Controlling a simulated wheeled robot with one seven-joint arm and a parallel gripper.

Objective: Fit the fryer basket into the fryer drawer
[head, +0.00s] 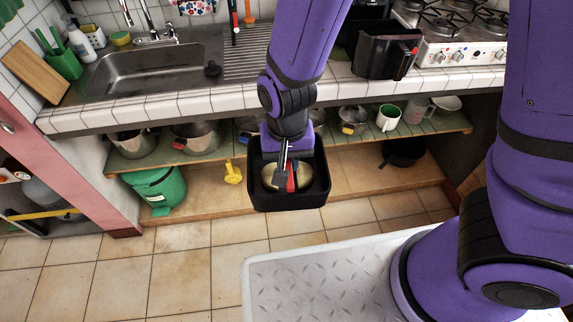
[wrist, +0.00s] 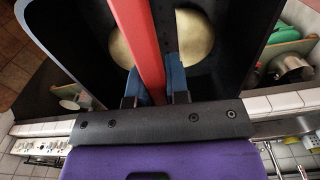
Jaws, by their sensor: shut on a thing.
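The fryer basket (head: 290,203) is a black, square, open-topped box held in the air in front of the lower shelf. My gripper (head: 286,170) reaches down into it from above. In the wrist view, the blue fingers of my gripper (wrist: 154,82) are shut on a red bar that runs into the basket (wrist: 75,28). A pale gold round patch shows inside the basket; I cannot tell what it is. The fryer drawer appears to be the black box (head: 382,57) on the counter, up and right of the basket. Its inside is hidden.
The white-tiled counter edge (head: 200,104) runs above the shelf. The shelf (head: 445,122) holds pots (head: 352,119), a white-green mug (head: 388,117) and bowls. A sink (head: 150,72) lies left and a stove (head: 470,50) right. A green bin (head: 156,188) stands below. The front-left floor is clear.

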